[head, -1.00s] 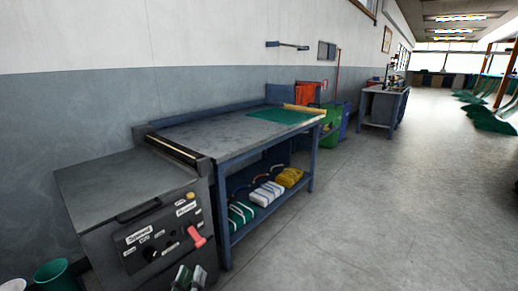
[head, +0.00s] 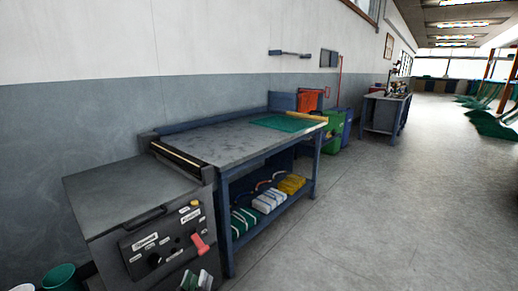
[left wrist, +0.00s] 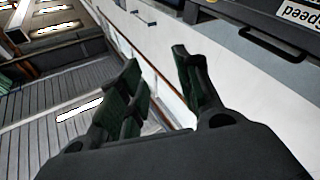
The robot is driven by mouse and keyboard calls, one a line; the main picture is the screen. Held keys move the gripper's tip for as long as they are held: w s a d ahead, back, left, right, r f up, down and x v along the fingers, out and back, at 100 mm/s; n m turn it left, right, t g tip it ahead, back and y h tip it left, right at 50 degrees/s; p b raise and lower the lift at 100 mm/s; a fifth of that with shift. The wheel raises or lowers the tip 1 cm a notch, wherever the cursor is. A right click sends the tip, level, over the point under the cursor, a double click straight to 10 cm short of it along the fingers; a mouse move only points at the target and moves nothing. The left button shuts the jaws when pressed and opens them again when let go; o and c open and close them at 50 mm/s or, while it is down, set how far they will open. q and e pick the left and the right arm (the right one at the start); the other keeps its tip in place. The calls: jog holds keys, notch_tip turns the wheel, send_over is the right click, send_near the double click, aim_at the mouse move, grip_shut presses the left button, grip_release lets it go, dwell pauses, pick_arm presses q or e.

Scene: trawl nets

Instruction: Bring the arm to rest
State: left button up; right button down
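My left gripper (left wrist: 162,85) fills the lower middle of the left wrist view. Its two dark green-padded fingers stand apart with nothing between them. In the head view the tips of my left gripper (head: 197,281) show at the bottom edge, in front of the lower part of the grey machine (head: 140,190). The machine has a control panel (head: 165,241) with labels, knobs and a red handle (head: 200,244). The gripper appears apart from the panel.
A blue workbench (head: 225,140) with a green mat (head: 283,123) adjoins the machine. Its lower shelf holds wrapped bundles (head: 269,201). The floor (head: 390,210) to the right is clear, with green nets (head: 495,125) farther off.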

pick_arm(q)
jog(key=shift+f, duration=0.1)
